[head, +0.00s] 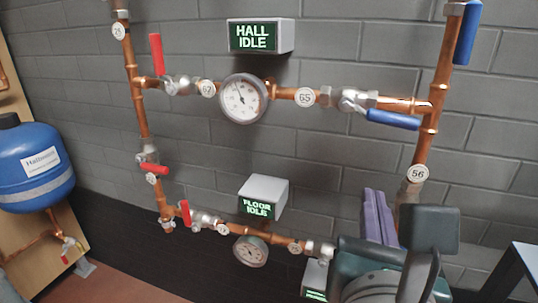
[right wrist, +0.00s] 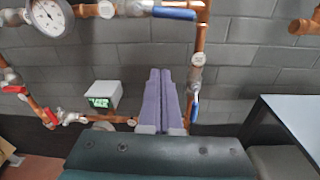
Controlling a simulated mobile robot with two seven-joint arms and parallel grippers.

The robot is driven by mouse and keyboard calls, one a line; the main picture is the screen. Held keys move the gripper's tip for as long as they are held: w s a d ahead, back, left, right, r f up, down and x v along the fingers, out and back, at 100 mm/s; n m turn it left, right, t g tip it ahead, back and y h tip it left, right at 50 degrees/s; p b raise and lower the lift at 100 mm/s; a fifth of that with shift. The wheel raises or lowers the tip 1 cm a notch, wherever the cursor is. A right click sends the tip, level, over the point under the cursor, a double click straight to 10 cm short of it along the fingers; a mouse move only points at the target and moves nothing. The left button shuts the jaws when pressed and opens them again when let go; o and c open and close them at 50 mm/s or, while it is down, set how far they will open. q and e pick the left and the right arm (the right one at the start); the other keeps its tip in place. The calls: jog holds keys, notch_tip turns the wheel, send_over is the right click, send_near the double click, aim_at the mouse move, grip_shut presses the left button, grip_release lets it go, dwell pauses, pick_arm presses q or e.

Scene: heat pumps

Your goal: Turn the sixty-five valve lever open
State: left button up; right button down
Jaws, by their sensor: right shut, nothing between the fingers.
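The valve tagged 65 (head: 305,97) sits on the upper horizontal copper pipe. Its blue lever (head: 392,119) points right, nearly along the pipe, tilted slightly down. The lever also shows at the top of the right wrist view (right wrist: 174,13). My right gripper (head: 374,191) has purple fingers that are together and empty. It is below the lever and apart from it in the head view. In the right wrist view the fingers (right wrist: 160,70) point up toward the wall below the lever. My left gripper is not in view.
A round gauge (head: 243,98) and a red-levered valve (head: 156,55) are left of valve 65. A vertical pipe (head: 430,125) with tag 56 is at right. A FLOOR IDLE box (head: 264,196) is below. A dark table (right wrist: 290,115) stands at right.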

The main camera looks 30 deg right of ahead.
aim_at(396, 125)
pick_arm(q)
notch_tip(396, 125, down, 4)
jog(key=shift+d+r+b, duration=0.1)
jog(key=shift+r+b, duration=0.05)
jog(key=shift+b, duration=0.45)
pick_arm(e)
jog(key=w+d+r+h, duration=0.1)
jog(key=w+d+r, duration=0.2)
jog(key=d, duration=0.6)
jog(key=shift+w+r+m+h, duration=0.2)
jog(key=shift+w+m+h, duration=0.15)
jog(key=shift+w, duration=0.85)
jog(key=r+p, duration=0.1)
jog(key=p, duration=0.1)
jog(key=r+n+p, duration=0.1)
jog(key=shift+s+d+r+n+p, duration=0.1)
jog(key=shift+d+n+p, duration=0.15)
jog(key=shift+p, duration=0.15)
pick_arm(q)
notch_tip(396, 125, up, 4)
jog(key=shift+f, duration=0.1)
